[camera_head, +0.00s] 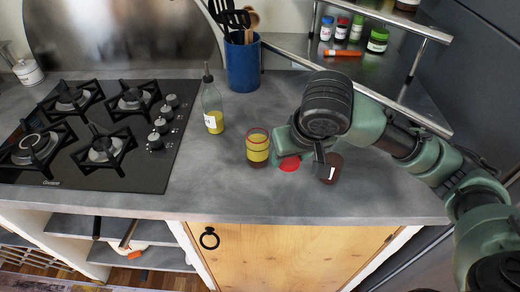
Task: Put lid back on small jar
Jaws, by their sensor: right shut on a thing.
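A small clear jar with yellow contents and a red rim (258,147) stands upright on the counter. A flat round red lid (290,164) shows to its right, partly behind my green arm; I cannot tell whether it touches the counter. A small brown jar with a white label (332,166) is to the right of the lid. My right gripper (321,163) reaches down from above, with one dark finger against the brown jar's left side. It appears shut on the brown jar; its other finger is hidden. My left gripper is out of view.
A bottle (212,108) and a blue utensil holder (242,64) stand behind, left of centre. A gas hob (150,175) fills the left. A metal shelf (400,30) with small jars stands at the back right. The counter's front (230,195) is clear.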

